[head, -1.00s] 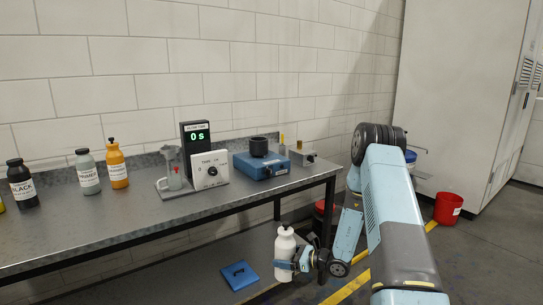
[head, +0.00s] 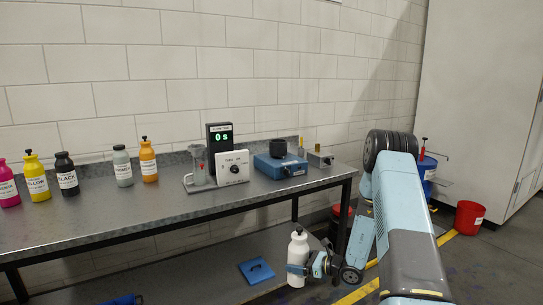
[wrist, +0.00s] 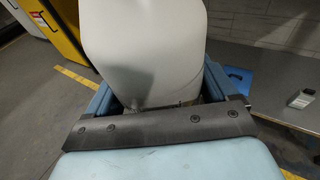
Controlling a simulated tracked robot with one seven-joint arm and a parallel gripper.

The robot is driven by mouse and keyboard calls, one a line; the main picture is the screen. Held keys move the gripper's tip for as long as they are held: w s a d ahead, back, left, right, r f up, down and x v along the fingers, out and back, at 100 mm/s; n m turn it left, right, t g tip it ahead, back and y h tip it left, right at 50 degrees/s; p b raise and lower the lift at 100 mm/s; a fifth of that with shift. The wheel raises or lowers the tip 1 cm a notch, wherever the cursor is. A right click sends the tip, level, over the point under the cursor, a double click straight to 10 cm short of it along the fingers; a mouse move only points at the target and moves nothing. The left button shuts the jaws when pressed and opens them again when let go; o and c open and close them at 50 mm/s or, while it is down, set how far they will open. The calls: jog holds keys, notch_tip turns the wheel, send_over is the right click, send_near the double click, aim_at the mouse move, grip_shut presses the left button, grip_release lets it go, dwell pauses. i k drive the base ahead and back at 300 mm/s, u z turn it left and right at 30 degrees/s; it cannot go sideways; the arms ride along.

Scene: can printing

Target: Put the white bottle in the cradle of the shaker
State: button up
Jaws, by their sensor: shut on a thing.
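The white bottle (head: 298,248) is upright in my gripper (head: 299,270), in front of the bench's right end and below its top. My gripper is shut around the bottle's body; in the wrist view, the bottle (wrist: 155,45) fills the space between the fingers (wrist: 158,100). The shaker appears to be the blue box (head: 281,168) on the right part of the bench. The black round holder on it, apparently the cradle (head: 278,147), looks empty, though its inside is hidden. The bottle is apart from the shaker.
A red bucket (head: 469,217) stands at right.

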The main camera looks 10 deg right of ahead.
aim_at(277, 154)
jog(key=i, duration=0.85)
